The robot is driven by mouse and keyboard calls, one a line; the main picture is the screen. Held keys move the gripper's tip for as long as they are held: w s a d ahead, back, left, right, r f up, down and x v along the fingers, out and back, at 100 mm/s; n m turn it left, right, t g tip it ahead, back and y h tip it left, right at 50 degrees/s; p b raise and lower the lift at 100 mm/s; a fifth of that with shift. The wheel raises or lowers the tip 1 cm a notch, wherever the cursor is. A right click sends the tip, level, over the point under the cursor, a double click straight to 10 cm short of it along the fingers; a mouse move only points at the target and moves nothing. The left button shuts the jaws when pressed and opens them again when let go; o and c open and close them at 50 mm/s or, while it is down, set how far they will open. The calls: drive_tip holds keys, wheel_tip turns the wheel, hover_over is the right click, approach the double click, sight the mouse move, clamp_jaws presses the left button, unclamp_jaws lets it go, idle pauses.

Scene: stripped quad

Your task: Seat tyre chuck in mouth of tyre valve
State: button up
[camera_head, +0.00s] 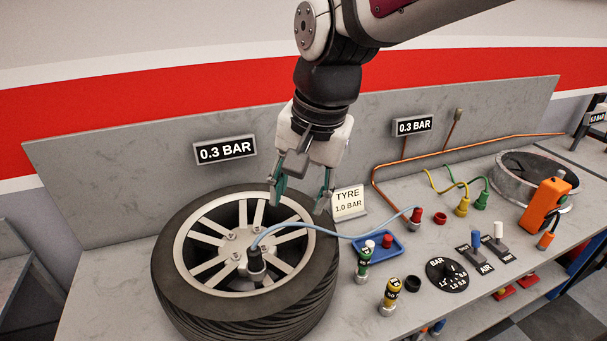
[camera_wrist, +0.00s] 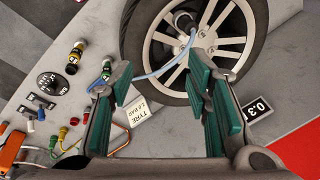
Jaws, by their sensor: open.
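The tyre chuck (camera_head: 257,262) is a dark, short cylinder with a pale blue hose (camera_head: 320,230) at its top. It stands roughly upright over the near part of the wheel rim; it also shows at the top of the wrist view (camera_wrist: 183,18). The tyre valve is hidden under or behind the chuck, so I cannot tell how far the two are joined. The tyre (camera_head: 180,290) lies flat on the bench. My gripper (camera_head: 301,198) is open and empty above the tyre's right side, apart from the chuck. Its green-padded fingers (camera_wrist: 160,90) frame the wrist view.
The hose runs to a red fitting (camera_head: 416,215). Two displays read 0.3 BAR, left (camera_head: 225,150) and right (camera_head: 414,126). A blue tray (camera_head: 379,246), capped fittings (camera_head: 391,293), a BAR dial (camera_head: 447,274) and levers (camera_head: 476,246) stand at right.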

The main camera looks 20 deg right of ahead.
drive_tip(key=s+d+r+n+t, duration=0.1)
drive_tip(key=s+d+n, duration=0.1)
drive_tip(key=s, duration=0.3)
drive_tip(key=s+d+r+n+t+h, duration=0.1)
drive_tip(key=s+d+n+t, duration=0.1)
drive_tip(key=s+n, duration=0.3)
drive_tip(key=shift+s+d+r+n, duration=0.2)
drive_tip(key=shift+d+n, duration=0.1)
drive_tip(key=shift+d, duration=0.1)
idle(0.3)
